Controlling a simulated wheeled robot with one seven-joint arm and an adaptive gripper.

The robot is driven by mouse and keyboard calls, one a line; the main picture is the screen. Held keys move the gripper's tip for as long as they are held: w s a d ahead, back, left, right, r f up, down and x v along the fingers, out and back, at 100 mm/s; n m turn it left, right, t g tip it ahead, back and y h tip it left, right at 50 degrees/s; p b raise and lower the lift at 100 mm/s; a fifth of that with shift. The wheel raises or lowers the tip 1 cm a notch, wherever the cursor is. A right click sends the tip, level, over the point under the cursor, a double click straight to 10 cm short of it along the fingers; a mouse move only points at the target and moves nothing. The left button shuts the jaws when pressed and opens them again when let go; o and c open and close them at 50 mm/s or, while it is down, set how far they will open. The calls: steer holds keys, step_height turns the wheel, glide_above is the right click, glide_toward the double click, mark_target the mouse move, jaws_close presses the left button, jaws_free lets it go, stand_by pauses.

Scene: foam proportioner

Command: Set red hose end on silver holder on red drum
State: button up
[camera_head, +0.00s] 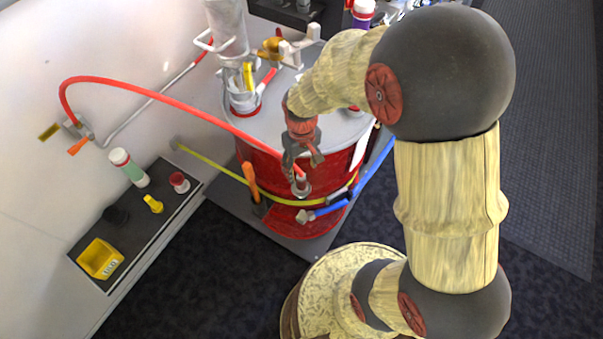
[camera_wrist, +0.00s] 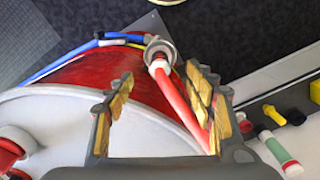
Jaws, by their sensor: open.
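The red hose (camera_head: 170,98) arcs from the left wall to the front of the red drum (camera_head: 270,172). Its end (camera_head: 301,183) meets the silver holder (camera_head: 302,191) on the drum's side. In the wrist view, the hose end (camera_wrist: 158,68) appears inside the ring of the silver holder (camera_wrist: 160,48); how deep it sits is hidden. My gripper (camera_head: 303,163) is just above the holder. In the wrist view, my gripper (camera_wrist: 158,80) is open, its fingers apart on either side of the hose, with the hose nearer the right finger.
A yellow hose (camera_head: 222,168) and a blue hose (camera_head: 350,197) run around the drum's lower side. An orange-handled part (camera_head: 251,183) stands left of the holder. A wall shelf (camera_head: 160,215) with bottles and a yellow box (camera_head: 100,259) is at left.

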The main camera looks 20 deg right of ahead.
steer(key=shift+r, duration=0.9)
steer(key=s+r+t, duration=0.2)
steer(key=s+r, duration=0.2)
steer(key=r, duration=0.4)
steer(key=s+r+m+t, duration=0.1)
steer(key=s+r, duration=0.4)
steer(key=r, duration=0.3)
steer(key=s+r+t, duration=0.2)
steer(key=s+r, duration=0.3)
steer(key=r, duration=0.4)
steer(key=shift+m+t, duration=0.3)
steer(key=shift+m, duration=0.1)
steer(key=shift+w+r, duration=0.1)
